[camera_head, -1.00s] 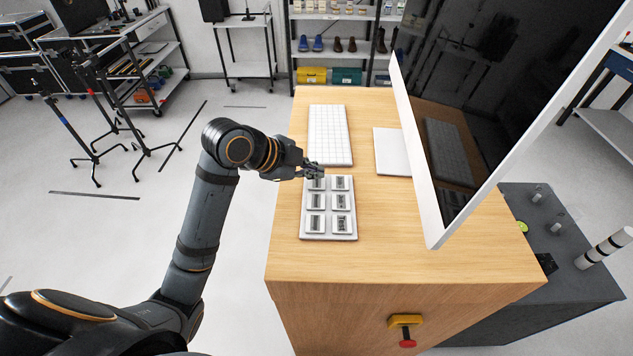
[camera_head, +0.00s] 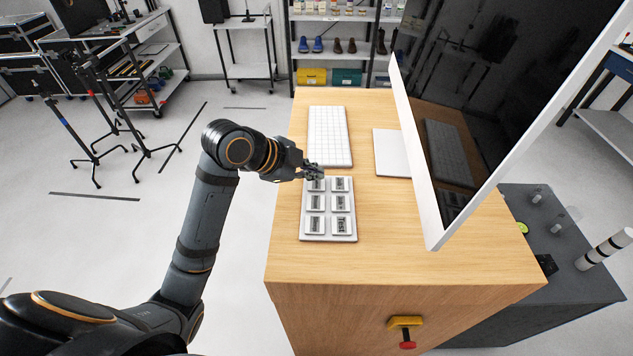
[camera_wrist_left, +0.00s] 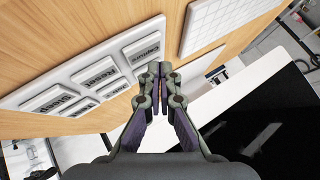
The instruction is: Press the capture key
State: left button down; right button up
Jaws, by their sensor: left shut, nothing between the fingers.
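The white keypad (camera_head: 328,238) lies on the wooden desk with two columns of grey labelled keys. The capture key (camera_wrist_left: 142,48) reads "Capture" in the left wrist view, at the keypad end nearest the keyboard. In the head view it is the far left key (camera_head: 315,185), partly covered by my fingers. My left gripper (camera_head: 318,173) is shut and empty, its fingertips over the far end of the keypad. My right gripper is not in view.
A white keyboard (camera_head: 329,135) lies just beyond the keypad on the wooden desk (camera_head: 375,265). A large monitor (camera_head: 420,165) on a white base stands to the right. A red button on a yellow mount (camera_head: 406,330) is on the desk's front. The near desktop is clear.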

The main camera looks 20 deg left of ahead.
aim_at(313, 185)
pick_arm(q)
jog(key=shift+f, duration=0.1)
jog(key=shift+f, duration=0.3)
jog(key=shift+f+b, duration=0.4)
jog(key=shift+f, duration=0.05)
dwell(0.5)
jog(key=shift+r, duration=0.1)
jog(key=shift+r+p, duration=0.75)
jog(key=shift+p, duration=0.2)
notch_tip(313, 185, up, 5)
jog(key=p, duration=0.5)
jog(key=shift+r, duration=0.1)
